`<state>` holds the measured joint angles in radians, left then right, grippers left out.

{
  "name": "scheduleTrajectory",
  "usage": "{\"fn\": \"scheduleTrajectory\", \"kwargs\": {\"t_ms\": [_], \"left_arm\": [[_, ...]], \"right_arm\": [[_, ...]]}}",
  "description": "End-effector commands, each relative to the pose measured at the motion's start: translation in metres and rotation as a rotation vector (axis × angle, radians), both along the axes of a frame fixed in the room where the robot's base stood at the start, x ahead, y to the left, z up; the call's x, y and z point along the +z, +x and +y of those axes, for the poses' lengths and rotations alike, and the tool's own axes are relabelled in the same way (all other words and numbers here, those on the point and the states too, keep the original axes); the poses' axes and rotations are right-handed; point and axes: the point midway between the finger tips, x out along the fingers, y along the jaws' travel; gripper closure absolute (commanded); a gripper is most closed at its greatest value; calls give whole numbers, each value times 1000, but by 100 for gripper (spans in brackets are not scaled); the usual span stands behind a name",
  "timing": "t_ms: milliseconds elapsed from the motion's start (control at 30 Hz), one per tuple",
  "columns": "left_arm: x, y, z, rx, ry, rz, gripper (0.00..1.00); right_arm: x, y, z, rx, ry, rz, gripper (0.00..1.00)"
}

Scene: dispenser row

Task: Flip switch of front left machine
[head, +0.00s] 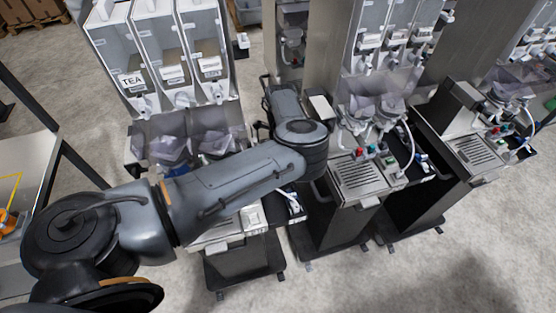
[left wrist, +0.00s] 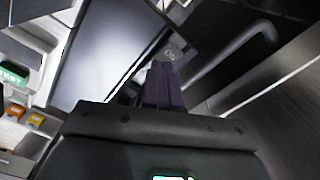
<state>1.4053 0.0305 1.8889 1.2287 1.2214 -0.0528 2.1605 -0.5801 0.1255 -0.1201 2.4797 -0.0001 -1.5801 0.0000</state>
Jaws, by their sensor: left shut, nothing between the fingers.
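The left machine (head: 188,50) stands at the left of the head view, with a TEA label (head: 132,80) on one of its clear hoppers. My left arm crosses in front of it and hides much of its lower front. My left gripper (left wrist: 162,72) shows in the left wrist view, its dark fingers together and empty. The fingertips are close to a small grey plate with a faint mark (left wrist: 172,52), which may be the switch; I cannot tell if they touch. In the head view the gripper is not clearly visible beyond the arm. My right gripper is in neither view.
Another dispenser (head: 360,180) with a drip grille stands to the right, and a further one (head: 478,150) beyond it. A table (head: 30,160) is at the left edge.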

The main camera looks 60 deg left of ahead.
Motion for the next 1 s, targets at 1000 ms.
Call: {"fn": "scheduleTrajectory", "kwargs": {"t_ms": [1000], "left_arm": [[62,0,0,0,-1,0,100]], "right_arm": [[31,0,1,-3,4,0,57]]}}
